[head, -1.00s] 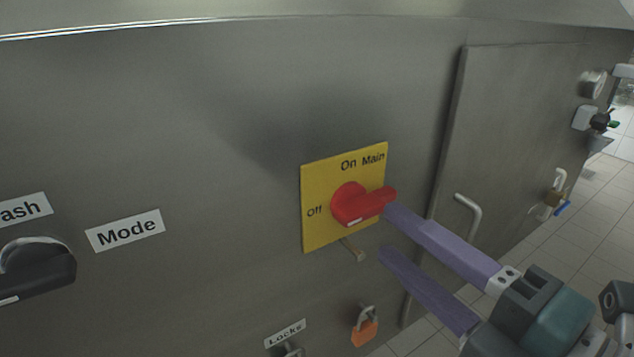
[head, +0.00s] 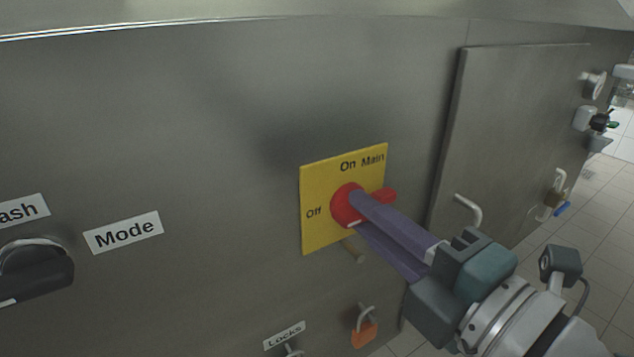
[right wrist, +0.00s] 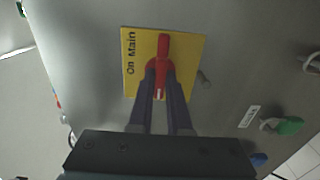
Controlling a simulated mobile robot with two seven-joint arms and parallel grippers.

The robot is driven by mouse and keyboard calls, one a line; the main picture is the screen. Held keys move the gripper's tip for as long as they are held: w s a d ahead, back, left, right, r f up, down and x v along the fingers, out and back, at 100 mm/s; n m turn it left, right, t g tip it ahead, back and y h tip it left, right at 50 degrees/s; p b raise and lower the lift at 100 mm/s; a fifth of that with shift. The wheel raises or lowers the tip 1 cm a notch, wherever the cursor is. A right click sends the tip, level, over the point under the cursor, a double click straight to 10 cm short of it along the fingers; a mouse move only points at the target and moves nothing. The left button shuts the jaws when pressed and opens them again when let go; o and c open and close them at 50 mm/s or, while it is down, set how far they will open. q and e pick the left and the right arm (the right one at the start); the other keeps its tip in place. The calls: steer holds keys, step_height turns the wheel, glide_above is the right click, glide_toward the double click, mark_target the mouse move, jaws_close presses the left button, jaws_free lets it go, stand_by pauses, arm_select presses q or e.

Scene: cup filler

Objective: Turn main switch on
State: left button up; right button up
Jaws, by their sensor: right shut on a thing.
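The main switch is a red rotary knob (head: 343,206) on a yellow plate (head: 317,233) marked "On Main" and "Off". Its red handle end (head: 384,195) points right. In the right wrist view the red knob (right wrist: 164,50) lies between the two purple fingers. My right gripper (head: 362,212) is shut on the knob, and its fingers hide part of it. My left gripper is not in view.
The plate is on a grey metal panel. A "Mode" label (head: 123,232) and a black knob (head: 35,275) are at the left. An orange padlock (head: 364,334) hangs below. A door handle (head: 468,210) stands out at the right.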

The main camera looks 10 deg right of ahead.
jaws_close()
steer(key=shift+m, duration=0.3)
steer(key=shift+m+p, duration=3.5)
steer(key=shift+m, duration=5.1)
